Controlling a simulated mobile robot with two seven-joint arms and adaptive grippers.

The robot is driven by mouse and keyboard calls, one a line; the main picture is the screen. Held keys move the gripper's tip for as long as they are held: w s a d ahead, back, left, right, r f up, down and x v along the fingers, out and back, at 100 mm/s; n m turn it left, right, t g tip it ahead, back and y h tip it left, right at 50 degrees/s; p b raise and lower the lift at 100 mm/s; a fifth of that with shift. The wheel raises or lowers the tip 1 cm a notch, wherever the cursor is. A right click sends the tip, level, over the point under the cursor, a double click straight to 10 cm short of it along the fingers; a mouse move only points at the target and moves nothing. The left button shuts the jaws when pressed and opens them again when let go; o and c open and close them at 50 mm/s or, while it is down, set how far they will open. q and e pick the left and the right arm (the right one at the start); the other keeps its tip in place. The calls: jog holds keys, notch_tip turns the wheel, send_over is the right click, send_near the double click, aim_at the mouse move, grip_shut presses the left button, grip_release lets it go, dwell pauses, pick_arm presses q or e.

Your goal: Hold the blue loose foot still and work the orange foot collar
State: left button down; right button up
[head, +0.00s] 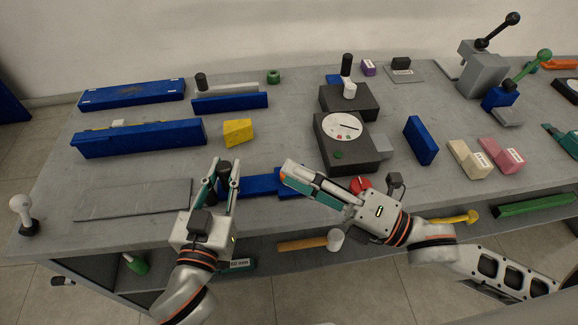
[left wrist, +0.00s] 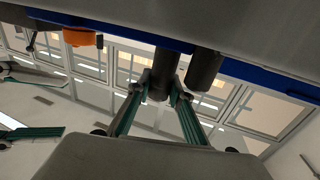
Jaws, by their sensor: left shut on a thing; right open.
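The blue loose foot (head: 262,183) is a long blue bar lying near the table's front edge. It runs across the top of the left wrist view (left wrist: 130,32). My left gripper (head: 222,176) is shut on a dark round post (left wrist: 161,75) under the bar in that view; a second dark post (left wrist: 204,70) is beside it. The orange foot collar (left wrist: 79,37) shows along the bar at upper left, and only a sliver of orange shows in the head view. My right gripper (head: 290,172) is open by the bar's right part and hides some of it.
A yellow block (head: 238,132), a long blue block (head: 138,138) and a flat grey plate (head: 132,199) lie to the left. A dark dial box (head: 347,143) stands behind my right gripper, with a red knob (head: 359,184) close by. An orange-handled mallet (head: 302,243) is below the tabletop.

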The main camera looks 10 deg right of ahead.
jog(key=w+a+r+n+g+h, duration=0.2)
jog(key=w+a+r+n+g, duration=0.3)
jog(key=a+r+n, duration=0.65)
jog(key=w+a+r+n+g+h, duration=0.2)
jog(key=a+r+n+g, duration=0.45)
jog(key=r, duration=1.05)
jog(key=d+f+m+h, duration=0.2)
jog(key=d+f+h, duration=0.4)
jog(key=d+f, duration=0.45)
jog(key=d+f+m+h, duration=0.1)
jog(key=d+f+h, duration=0.55)
jog(key=f, duration=0.65)
jog(key=shift+y, duration=0.25)
jog(key=f, duration=1.1)
jog(key=shift+w+d+f, duration=0.15)
jog(key=shift+w, duration=0.1)
